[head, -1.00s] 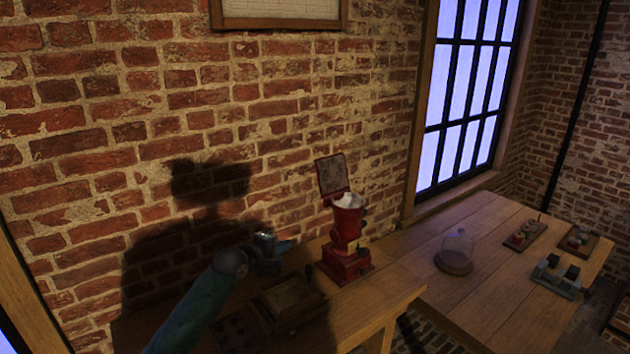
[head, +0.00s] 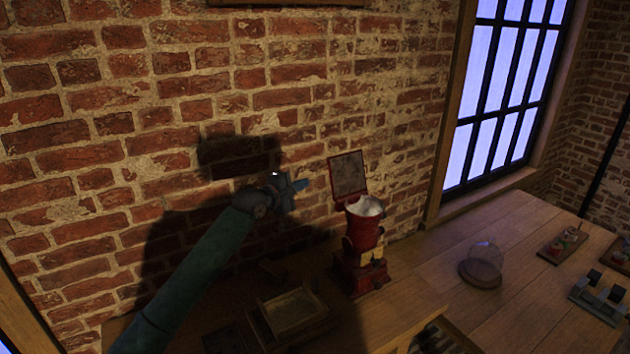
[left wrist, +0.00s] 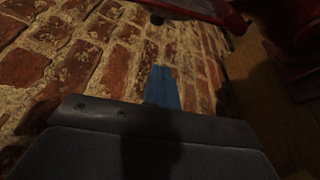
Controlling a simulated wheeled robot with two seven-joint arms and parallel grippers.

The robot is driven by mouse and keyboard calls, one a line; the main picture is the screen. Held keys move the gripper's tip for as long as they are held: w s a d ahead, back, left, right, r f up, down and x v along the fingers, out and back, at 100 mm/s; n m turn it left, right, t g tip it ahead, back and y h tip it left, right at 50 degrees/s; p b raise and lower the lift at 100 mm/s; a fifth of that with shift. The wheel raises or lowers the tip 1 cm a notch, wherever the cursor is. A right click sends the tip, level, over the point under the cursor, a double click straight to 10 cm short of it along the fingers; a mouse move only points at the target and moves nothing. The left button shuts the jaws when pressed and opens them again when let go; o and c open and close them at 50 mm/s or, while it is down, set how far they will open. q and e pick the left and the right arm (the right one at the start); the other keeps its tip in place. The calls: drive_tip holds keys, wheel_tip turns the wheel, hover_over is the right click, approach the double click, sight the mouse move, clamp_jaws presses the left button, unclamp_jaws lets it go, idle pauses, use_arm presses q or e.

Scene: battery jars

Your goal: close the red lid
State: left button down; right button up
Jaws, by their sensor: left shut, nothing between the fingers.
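The red lid (head: 348,174) stands open and upright at the back of a red grinder-like machine (head: 365,230) on the wooden bench. The machine's open top holds something whitish. My left gripper (head: 300,186) is shut and empty, raised in front of the brick wall. It is to the left of the lid in the picture, near its height and apart from it. In the left wrist view its blue fingers (left wrist: 162,88) point toward the brick wall, and a red edge, perhaps the lid (left wrist: 205,10), crosses the top. My right gripper is not in view.
A wooden tray (head: 268,322) lies on the bench in front of my left arm. The brick wall is close behind the machine.

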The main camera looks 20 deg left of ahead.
sight(343, 173)
use_arm(q)
drive_tip(key=w+d+b, duration=0.3)
drive_tip(key=w+d, duration=0.3)
drive_tip(key=shift+w, duration=0.2)
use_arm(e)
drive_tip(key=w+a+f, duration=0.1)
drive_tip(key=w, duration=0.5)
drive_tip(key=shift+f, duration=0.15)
use_arm(q)
drive_tip(key=shift+s+r, duration=0.1)
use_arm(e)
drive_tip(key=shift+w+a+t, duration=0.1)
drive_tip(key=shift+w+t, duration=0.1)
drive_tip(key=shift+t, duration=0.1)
use_arm(q)
drive_tip(key=shift+b, duration=0.35)
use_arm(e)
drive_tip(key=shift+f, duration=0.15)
